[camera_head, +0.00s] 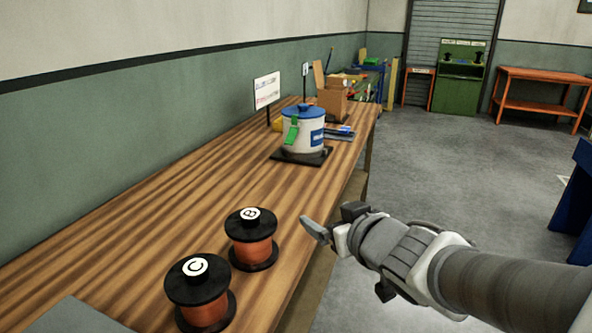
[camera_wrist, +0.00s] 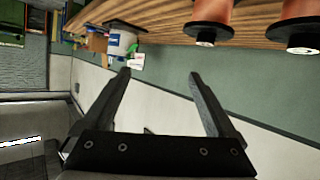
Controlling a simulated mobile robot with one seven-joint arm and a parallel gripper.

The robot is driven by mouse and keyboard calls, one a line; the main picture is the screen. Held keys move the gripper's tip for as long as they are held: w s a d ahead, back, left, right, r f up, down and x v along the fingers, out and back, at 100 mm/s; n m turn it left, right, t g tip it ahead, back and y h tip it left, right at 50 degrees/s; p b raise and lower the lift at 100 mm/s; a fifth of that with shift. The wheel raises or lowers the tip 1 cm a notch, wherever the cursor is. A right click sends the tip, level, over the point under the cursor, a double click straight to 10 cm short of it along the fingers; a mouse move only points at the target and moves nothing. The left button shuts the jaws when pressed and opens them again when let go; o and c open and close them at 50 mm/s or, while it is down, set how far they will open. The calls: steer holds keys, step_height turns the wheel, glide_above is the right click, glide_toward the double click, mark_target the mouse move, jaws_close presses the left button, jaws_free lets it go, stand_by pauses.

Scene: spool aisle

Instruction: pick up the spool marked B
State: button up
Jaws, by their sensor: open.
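The spool marked B (camera_head: 251,245) stands upright on the wooden table, with black flanges, an orange-brown winding and a white B label on top. In the wrist view, which appears upside down, the spool nearer the pot (camera_wrist: 211,18) seems to be B, cut off by the top edge. My gripper (camera_head: 314,230) is to the right of spool B, near the table's front edge and apart from it. In the wrist view my gripper (camera_wrist: 160,73) has its two fingers spread with nothing between them.
A similar spool marked C (camera_head: 200,291) stands close to B, nearer the camera. Farther along the table (camera_head: 180,195) are a white pot with blue lid (camera_head: 303,133), a sign (camera_head: 267,90) and a cardboard box (camera_head: 333,100). Bare tabletop lies between B and the pot.

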steer(key=s+a+f+n+g+y+b, duration=0.1)
steer(key=a+f+n+y+b, duration=0.15)
steer(key=a+f, duration=0.2)
steer(key=y+p, duration=0.1)
steer(key=p, duration=0.3)
glide_toward(253, 217)
steer(key=shift+m, duration=0.25)
steer(key=x, duration=0.4)
steer(key=shift+w+f, duration=0.15)
steer(key=shift+b+x, duration=0.7)
steer(key=shift+x, duration=2.2)
jaws_close()
steer(key=shift+a+r, duration=0.1)
steer(key=shift+r, duration=0.15)
